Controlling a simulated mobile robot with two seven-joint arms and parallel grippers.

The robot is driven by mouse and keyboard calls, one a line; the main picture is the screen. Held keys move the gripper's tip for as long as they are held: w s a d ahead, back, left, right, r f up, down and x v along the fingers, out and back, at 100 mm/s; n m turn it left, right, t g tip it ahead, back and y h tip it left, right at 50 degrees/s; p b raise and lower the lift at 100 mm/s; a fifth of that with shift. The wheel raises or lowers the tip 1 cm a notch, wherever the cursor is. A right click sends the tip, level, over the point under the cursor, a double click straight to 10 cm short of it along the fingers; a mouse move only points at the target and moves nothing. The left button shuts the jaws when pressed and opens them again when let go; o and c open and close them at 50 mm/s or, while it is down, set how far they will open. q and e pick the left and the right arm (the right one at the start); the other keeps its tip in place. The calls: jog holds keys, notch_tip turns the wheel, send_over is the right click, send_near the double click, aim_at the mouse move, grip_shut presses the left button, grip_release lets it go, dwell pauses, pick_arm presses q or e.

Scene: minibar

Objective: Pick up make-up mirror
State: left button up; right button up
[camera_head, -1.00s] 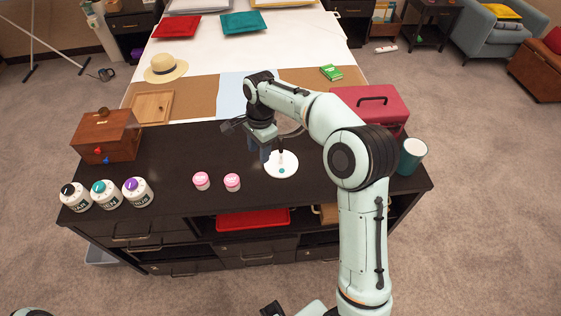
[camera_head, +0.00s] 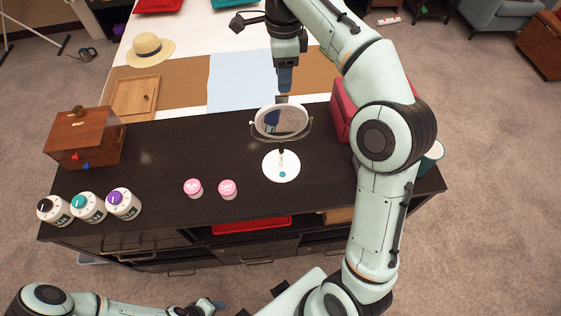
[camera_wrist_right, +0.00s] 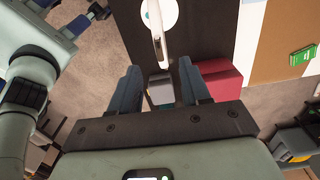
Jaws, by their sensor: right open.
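The make-up mirror (camera_head: 281,121) stands upright on its round white base (camera_head: 281,168) on the dark counter. My right gripper (camera_head: 285,84) is just behind and above the mirror's top edge in the head view, open and empty. In the right wrist view the mirror (camera_wrist_right: 157,34) shows nearly edge-on, ahead of the gap between the parted blue fingers of the right gripper (camera_wrist_right: 161,88). It appears apart from both fingers. My left gripper (camera_head: 209,306) is low at the bottom edge of the head view, away from the counter; its jaw opening is unclear.
Two pink jars (camera_head: 210,189) stand left of the mirror. A wooden box (camera_head: 84,138) and several white, coloured-lid jars (camera_head: 89,207) are farther left. A red case (camera_head: 343,112) is close on the right, partly behind my arm. A teal cup (camera_head: 430,160) stands at the right end.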

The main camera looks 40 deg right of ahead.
aim_at(282, 96)
jog(key=f, duration=0.3)
jog(key=f+b, duration=0.1)
jog(key=shift+s+f, duration=0.15)
jog(key=shift+s, duration=0.1)
jog(key=shift+w+f, duration=0.2)
jog(key=shift+f, duration=0.3)
notch_tip(282, 96, down, 4)
jog(key=shift+a+f+b, duration=0.15)
jog(key=shift+f+b, duration=0.05)
jog(key=shift+b, duration=0.65)
pick_arm(q)
jog(key=f, duration=0.1)
jog(key=s+f, duration=0.2)
jog(key=f, duration=0.1)
jog(key=shift+s, duration=0.25)
pick_arm(e)
jog(key=shift+w, duration=0.1)
grip_shut()
jog(key=shift+r, duration=0.1)
